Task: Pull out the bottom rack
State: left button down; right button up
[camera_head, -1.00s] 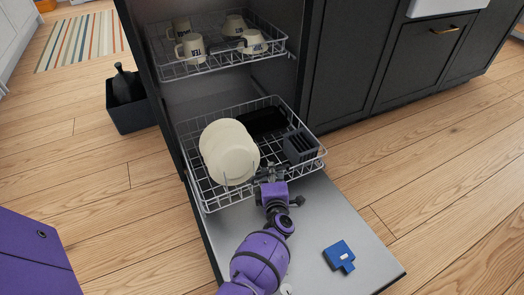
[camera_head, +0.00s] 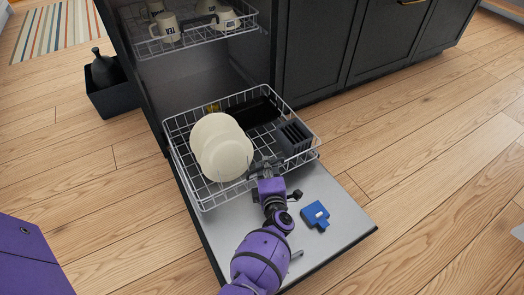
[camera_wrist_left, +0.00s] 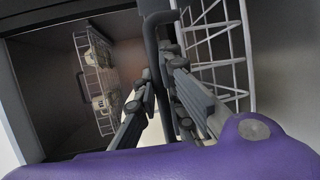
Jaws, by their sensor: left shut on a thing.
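The bottom rack (camera_head: 213,204) is a white wire basket, slid out of the dishwasher over its lowered door (camera_head: 338,228). It holds cream plates (camera_head: 226,158), a dark tray (camera_head: 255,112) and a dark slotted holder (camera_head: 294,137). My left gripper (camera_head: 264,167) is at the rack's front edge, shut on it. In the left wrist view the fingers (camera_wrist_left: 163,92) are close together around a dark bar, with white rack wires (camera_wrist_left: 236,48) to the right. The exact contact is partly hidden by the fingers. My right gripper is not in view.
The upper rack (camera_head: 190,43) with several mugs is above and behind the bottom rack. A blue object (camera_head: 316,215) lies on the door, right of my left wrist. A dark bin (camera_head: 118,98) stands at the left. Floor right of the door is clear.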

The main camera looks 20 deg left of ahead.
pick_arm(q)
jog(key=shift+w+d+r, duration=0.2)
jog(key=shift+d+r, duration=0.05)
jog(key=shift+r, duration=0.05)
jog(key=c, duration=1.8)
grip_release()
jog(key=shift+c, duration=0.2)
jog(key=shift+s+f, duration=0.1)
jog(key=shift+f, duration=0.05)
